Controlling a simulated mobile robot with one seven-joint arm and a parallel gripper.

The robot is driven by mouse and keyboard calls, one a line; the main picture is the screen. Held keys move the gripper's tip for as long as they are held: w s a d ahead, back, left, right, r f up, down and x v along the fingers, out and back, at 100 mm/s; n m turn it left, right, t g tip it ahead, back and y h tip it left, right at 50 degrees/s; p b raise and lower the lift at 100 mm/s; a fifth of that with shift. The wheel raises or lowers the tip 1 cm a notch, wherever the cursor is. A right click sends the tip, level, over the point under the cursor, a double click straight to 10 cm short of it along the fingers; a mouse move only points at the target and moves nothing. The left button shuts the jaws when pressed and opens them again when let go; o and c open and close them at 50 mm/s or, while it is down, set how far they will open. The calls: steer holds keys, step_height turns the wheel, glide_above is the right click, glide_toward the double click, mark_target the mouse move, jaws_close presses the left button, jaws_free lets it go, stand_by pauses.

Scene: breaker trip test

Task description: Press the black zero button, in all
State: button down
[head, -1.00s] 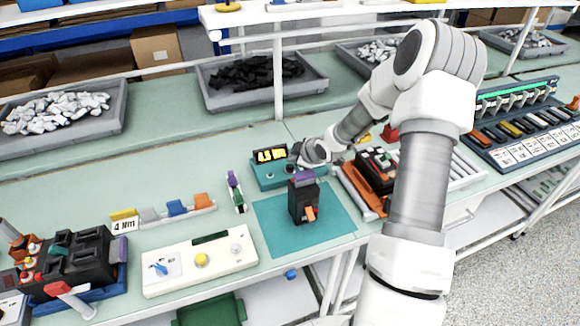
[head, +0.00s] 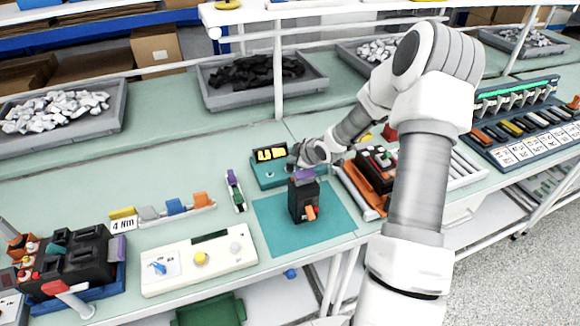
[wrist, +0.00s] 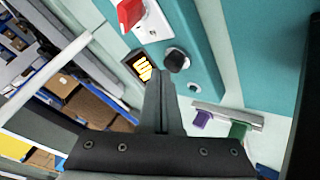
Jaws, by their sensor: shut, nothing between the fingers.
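The teal meter (head: 262,175) with a lit yellow display (head: 270,154) stands at the back of the bench, behind the teal mat. In the wrist view the round black button (wrist: 177,59) sticks up from the teal meter beside the display (wrist: 142,66). My gripper (wrist: 160,74) is shut and empty. In the wrist view its fingertips are just below and left of the black button, close to it. I cannot tell whether they touch the meter. In the head view my gripper (head: 297,158) hides the meter's right part.
A black breaker (head: 302,203) with an orange lever stands on the teal mat (head: 338,222), close in front. A small rail with purple and green pieces (head: 236,190) lies left of it. A red switch (wrist: 130,12) on a white plate shows in the wrist view.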

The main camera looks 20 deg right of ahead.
mark_target(292, 167)
steer(key=shift+s+f+b, duration=0.25)
steer(key=shift+f+b, duration=0.1)
steer(key=shift+f, duration=0.25)
stand_by(0.3)
steer(key=shift+s+f, duration=0.1)
steer(key=shift+f, duration=0.2)
steer(key=shift+r, duration=0.2)
steer(key=shift+w+r+p, duration=0.2)
steer(key=shift+r+p, duration=0.2)
steer(key=shift+r, duration=0.2)
steer(key=shift+w+r+p, duration=0.2)
steer(key=shift+r+p, duration=0.15)
steer(key=shift+r, duration=0.2)
steer(key=shift+r, duration=0.1)
step_height(292, 167, up, 5)
steer(key=p, duration=0.4)
stand_by(0.4)
